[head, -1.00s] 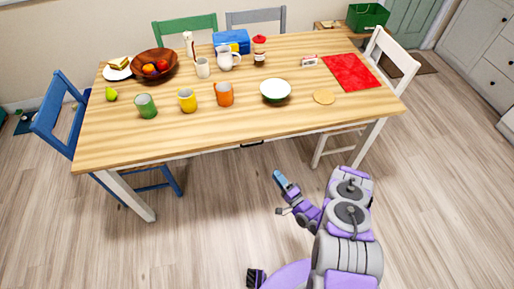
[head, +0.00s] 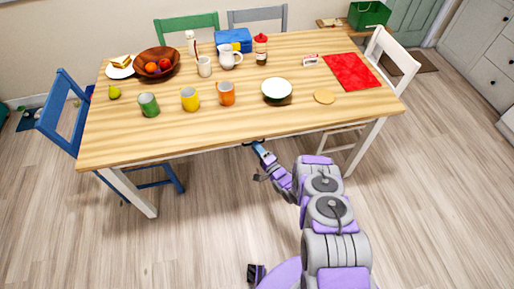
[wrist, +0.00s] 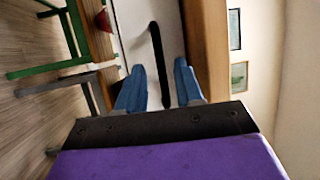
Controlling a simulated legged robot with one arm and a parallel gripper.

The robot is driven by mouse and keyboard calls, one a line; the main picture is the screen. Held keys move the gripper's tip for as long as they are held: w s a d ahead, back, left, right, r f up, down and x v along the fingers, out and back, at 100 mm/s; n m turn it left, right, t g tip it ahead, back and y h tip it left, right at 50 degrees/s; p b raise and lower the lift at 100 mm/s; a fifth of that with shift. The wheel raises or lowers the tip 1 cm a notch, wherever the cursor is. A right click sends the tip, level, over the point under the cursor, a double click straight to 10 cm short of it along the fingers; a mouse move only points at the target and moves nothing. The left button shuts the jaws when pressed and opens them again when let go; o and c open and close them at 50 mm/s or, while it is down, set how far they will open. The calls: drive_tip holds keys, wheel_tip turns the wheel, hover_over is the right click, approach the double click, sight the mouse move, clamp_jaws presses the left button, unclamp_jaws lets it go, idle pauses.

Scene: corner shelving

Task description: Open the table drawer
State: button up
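The wooden table (head: 200,137) has a white drawer front (wrist: 134,40) under its near edge, with a dark bar handle (wrist: 155,40). In the head view the handle (head: 246,144) is a small dark strip at the middle of that edge, partly covered by my gripper (head: 259,149). In the wrist view my gripper (wrist: 159,66) is open, with its two blue fingers on either side of the handle. I cannot tell whether either finger touches it. The drawer looks shut.
A white chair (head: 398,60) stands at the table's right end and a blue chair (head: 62,110) at its left. Cups, a white bowl (head: 277,88) and a fruit bowl (head: 142,62) stand on the table. The floor before the table is clear.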

drive_tip(key=shift+w, duration=0.1)
clamp_jaws()
idle(0.3)
drive_tip(key=shift+f, duration=0.15)
idle(1.0)
